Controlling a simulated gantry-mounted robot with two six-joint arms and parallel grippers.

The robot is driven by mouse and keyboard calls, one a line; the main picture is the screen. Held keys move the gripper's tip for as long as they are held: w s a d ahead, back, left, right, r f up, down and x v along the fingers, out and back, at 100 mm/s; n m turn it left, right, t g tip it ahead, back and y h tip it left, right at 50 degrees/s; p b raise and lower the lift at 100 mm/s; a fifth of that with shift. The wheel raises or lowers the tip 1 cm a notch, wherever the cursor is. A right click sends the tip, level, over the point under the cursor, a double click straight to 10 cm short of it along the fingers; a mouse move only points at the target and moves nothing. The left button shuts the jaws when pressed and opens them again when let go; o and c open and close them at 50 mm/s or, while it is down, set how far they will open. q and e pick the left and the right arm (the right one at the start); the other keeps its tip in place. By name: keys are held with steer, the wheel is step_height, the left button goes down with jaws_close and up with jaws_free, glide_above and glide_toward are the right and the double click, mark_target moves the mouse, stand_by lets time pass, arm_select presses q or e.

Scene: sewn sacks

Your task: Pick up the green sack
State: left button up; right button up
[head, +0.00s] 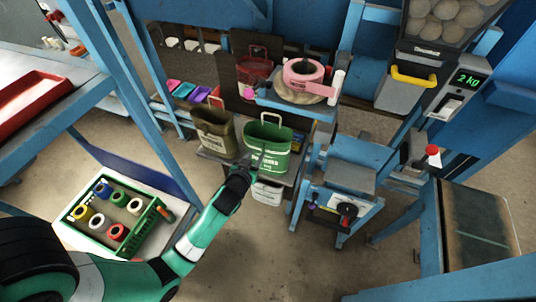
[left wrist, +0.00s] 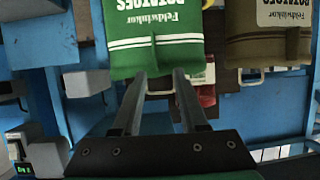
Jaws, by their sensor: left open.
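The green sack (head: 270,158) stands upright on a dark bench in the head view, its handle loop on top and white print on its front. My left gripper (head: 249,166) is at the lower left of the sack's front. In the left wrist view the green sack (left wrist: 155,35) fills the top middle, its print upside down. My left gripper (left wrist: 157,75) is open there, its two fingers apart with tips at or near the sack's edge. Nothing is held between them; I cannot tell whether they touch the sack. My right gripper is not in view.
A brown sack (head: 216,138) stands close left of the green one; it also shows in the left wrist view (left wrist: 268,45). A pink tape roll (head: 304,73) lies behind on a blue scale stand. A white container (head: 267,191) hangs below. A green crate (head: 112,219) holds several spools.

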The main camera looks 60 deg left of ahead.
mark_target(263, 148)
arm_select(q)
steer(key=x, duration=0.3)
steer(key=b+x, duration=0.1)
steer(key=x, duration=0.1)
steer(key=shift+w+d+f, duration=0.1)
steer(key=shift+w+d, duration=0.15)
steer(key=shift+w, duration=0.1)
jaws_close()
stand_by(1.0)
